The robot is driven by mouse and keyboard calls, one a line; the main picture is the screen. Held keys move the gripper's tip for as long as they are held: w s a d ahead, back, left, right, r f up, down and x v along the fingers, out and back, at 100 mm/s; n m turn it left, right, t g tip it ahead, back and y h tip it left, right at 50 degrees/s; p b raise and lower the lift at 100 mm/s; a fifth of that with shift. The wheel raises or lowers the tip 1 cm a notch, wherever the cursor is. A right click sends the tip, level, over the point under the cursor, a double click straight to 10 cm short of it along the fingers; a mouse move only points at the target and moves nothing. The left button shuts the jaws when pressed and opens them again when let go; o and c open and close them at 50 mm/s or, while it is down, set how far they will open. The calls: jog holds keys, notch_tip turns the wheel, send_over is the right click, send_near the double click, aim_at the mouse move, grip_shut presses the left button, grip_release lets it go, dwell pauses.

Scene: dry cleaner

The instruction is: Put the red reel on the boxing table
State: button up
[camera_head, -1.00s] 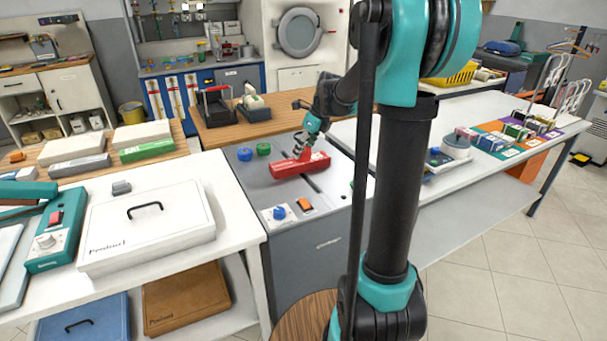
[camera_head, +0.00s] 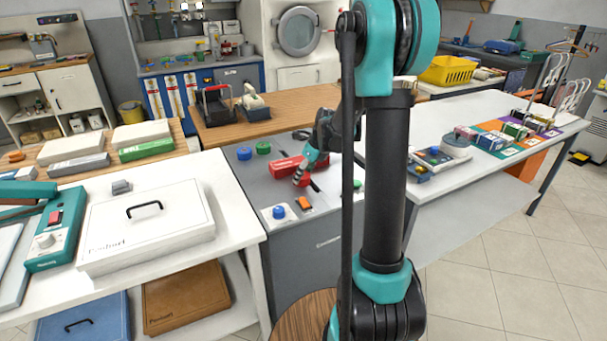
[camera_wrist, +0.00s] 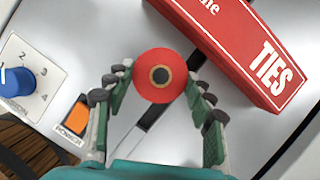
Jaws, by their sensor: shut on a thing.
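The red reel (camera_wrist: 160,76) shows in the wrist view as a round red disc with a dark centre hole, set between the fingertips. My gripper (camera_wrist: 158,88) is shut on it. In the head view my gripper (camera_head: 301,178) points down over the grey unit (camera_head: 330,202), just right of the red box marked TIES (camera_head: 284,166). The reel is small and partly covered by the fingers there. I cannot tell whether it touches the surface. The box also lies close beyond the reel in the wrist view (camera_wrist: 240,50). No label marks a boxing table.
The grey unit carries a blue knob (camera_head: 279,212), an orange switch (camera_head: 305,203) and green and blue round pieces at the back. A white table (camera_head: 470,170) with coloured mats and boxes stands right. A white table with a lidded case (camera_head: 150,225) stands left.

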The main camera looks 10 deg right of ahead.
jog(key=o, duration=1.2)
jog(key=shift+f, duration=0.1)
jog(key=shift+c, duration=0.2)
